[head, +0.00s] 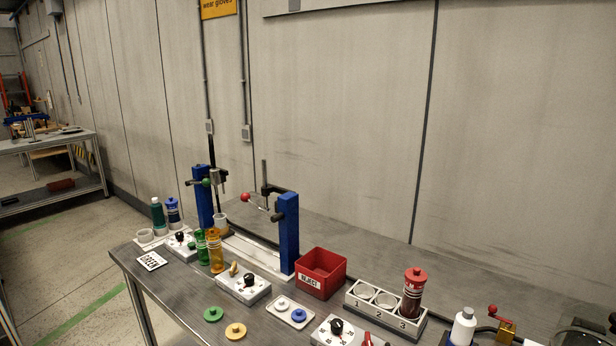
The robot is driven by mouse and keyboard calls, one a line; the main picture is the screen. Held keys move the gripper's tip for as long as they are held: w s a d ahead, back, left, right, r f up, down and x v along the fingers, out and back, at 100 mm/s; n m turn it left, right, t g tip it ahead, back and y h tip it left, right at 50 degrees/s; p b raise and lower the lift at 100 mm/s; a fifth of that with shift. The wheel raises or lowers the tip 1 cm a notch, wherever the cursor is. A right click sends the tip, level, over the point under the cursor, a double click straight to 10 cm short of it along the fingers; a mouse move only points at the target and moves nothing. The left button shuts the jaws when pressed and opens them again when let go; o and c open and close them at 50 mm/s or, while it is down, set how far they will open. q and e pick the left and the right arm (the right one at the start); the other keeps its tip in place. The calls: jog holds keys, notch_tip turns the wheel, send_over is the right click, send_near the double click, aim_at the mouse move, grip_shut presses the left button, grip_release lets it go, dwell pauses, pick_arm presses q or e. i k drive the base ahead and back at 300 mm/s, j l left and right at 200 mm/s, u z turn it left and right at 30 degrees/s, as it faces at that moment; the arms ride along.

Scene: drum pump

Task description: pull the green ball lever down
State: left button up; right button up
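The green ball (206,182) is a small knob at the end of a short lever by the left blue post (203,198), at the back left of the bench. A grey metal pump head (218,178) sits beside it on a dark upright rod. A white cup (221,223) stands below. The lever's arm is too small to read its tilt exactly. Neither of my grippers shows in the head view.
The right blue post (288,232) has a red ball lever (246,197). A green bottle (200,245) and an orange bottle (215,251) stand in front of the left post. A red reject bin (320,272) and a numbered rack (386,306) stand to the right.

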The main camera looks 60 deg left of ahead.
aim_at(206, 182)
jog(key=u, duration=2.7)
jog(key=i+j+u, duration=0.4)
jog(key=i+j, duration=0.85)
jog(key=j, duration=0.15)
